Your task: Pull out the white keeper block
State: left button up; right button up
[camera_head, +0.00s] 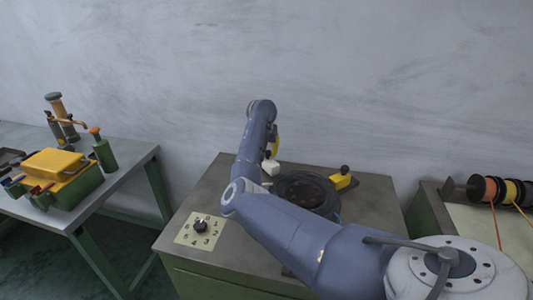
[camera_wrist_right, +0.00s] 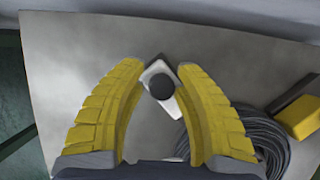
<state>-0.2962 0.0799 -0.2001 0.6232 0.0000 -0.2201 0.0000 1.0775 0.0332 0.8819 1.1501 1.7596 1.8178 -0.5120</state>
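The white keeper block (camera_head: 271,167) sits on the machine cabinet's top (camera_head: 208,182), beside the round dark coil or ring (camera_head: 305,191). In the right wrist view the white block (camera_wrist_right: 155,71) carries a round black knob (camera_wrist_right: 162,90). My right gripper (camera_wrist_right: 158,68) is open, with its yellow fingers on either side of the block and knob; a gap shows on each side. In the head view my right gripper (camera_head: 274,147) is mostly hidden behind my own arm, just above the block. My left gripper is not in view.
A yellow block with a black knob (camera_head: 342,179) stands right of the ring. A numbered dial plate (camera_head: 200,229) is at the cabinet's front left. A left bench holds a green and yellow toolbox (camera_head: 58,178) and a green bottle (camera_head: 104,153). Wire spools (camera_head: 492,190) stand at right.

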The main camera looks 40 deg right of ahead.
jog(key=o, duration=0.4)
jog(key=shift+s+a+f, duration=0.1)
jog(key=shift+a, duration=0.05)
jog(key=shift+c, duration=0.2)
jog(key=v, duration=1.2)
jog(key=shift+f, duration=0.1)
